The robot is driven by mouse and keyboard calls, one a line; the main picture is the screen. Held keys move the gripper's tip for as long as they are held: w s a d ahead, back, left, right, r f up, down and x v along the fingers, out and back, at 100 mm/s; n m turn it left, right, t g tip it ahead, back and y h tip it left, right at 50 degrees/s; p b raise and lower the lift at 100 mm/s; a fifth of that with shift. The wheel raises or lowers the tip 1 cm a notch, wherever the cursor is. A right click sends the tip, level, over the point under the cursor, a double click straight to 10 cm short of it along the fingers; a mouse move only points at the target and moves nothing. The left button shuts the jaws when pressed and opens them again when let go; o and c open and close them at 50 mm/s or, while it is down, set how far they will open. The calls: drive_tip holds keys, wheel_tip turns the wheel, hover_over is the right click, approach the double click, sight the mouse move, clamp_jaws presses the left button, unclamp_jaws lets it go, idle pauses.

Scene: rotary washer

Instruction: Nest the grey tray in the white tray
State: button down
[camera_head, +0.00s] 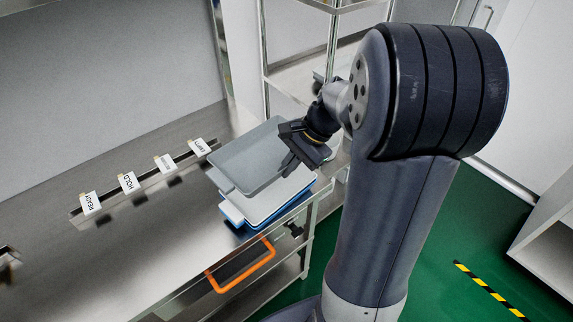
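The grey tray (250,162) is over the white tray (268,206) at the right end of the steel bench, set off a little towards the upper left. I cannot tell whether the two trays touch. The white tray shows as a pale rim and end below the grey one, above a blue layer (262,219). My gripper (291,170) is at the right rim of the grey tray, pointing down. Its fingers overlap that rim in the picture, and their grip on it is not clear.
A rail with several label cards, one reading HOLD (128,182), stands along the bench (150,240) left of the trays. An orange handle (243,268) juts from the bench front. A shelf rack (300,75) stands behind. The bench's middle is clear.

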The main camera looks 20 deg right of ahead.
drive_tip(key=shift+d, duration=0.35)
wheel_tip(320, 180, down, 10)
drive_tip(key=b, duration=0.8)
drive_tip(key=shift+f, duration=0.25)
drive_tip(key=shift+a+f+b, duration=0.1)
drive_tip(key=shift+f+b, duration=0.05)
drive_tip(key=shift+b, duration=0.15)
drive_tip(key=shift+s, duration=0.1)
